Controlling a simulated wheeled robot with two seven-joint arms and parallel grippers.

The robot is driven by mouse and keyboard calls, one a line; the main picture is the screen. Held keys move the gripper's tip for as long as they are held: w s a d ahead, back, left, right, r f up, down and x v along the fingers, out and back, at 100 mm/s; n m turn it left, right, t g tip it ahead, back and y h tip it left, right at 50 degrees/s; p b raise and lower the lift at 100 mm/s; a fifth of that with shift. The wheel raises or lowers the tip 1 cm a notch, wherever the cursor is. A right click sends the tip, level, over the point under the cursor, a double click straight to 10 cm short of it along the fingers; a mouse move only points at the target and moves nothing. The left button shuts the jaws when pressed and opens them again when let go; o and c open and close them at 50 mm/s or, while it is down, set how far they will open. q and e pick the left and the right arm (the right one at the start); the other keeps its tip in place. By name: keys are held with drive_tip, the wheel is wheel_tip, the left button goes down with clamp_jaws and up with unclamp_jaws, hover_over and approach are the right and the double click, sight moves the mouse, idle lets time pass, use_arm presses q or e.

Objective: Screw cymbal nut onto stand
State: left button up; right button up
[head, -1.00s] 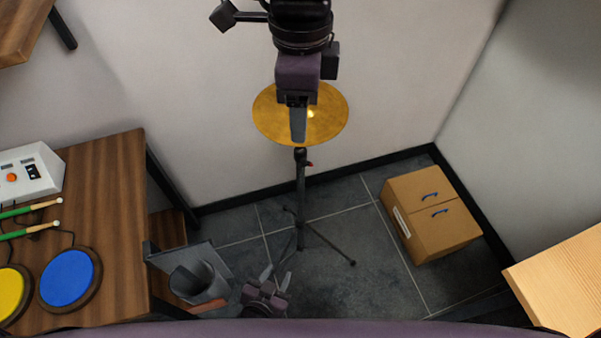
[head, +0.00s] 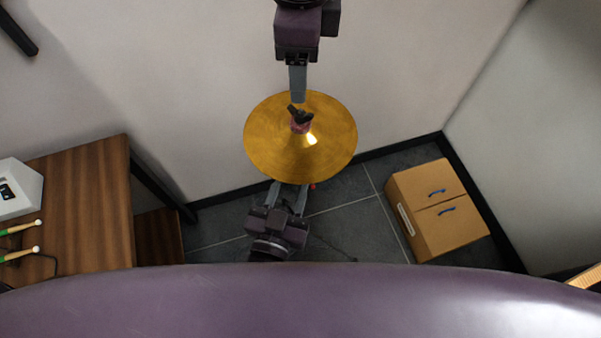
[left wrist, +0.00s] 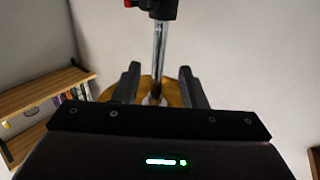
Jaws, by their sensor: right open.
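The gold cymbal (head: 270,150) sits flat on its stand in the head view. A black wing-shaped cymbal nut (head: 299,114) is at its centre, above a reddish felt piece (head: 300,128); whether its thread is engaged cannot be told. My right gripper (head: 298,100) is open, seen edge-on, its tips close to the nut on the far side. My left gripper (head: 288,187) is open at the cymbal's near edge, lower than the disc. In the left wrist view, its fingers (left wrist: 160,85) stand either side of the stand's metal pole (left wrist: 158,55), with the cymbal (left wrist: 172,93) behind.
A cardboard box (head: 440,210) stands on the floor at right. A wooden table (head: 85,200) with drumsticks (head: 22,254) and a white device (head: 18,188) is at left. Walls close in behind and at right.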

use_arm(q)
drive_tip(key=shift+x, duration=3.7)
clamp_jaws()
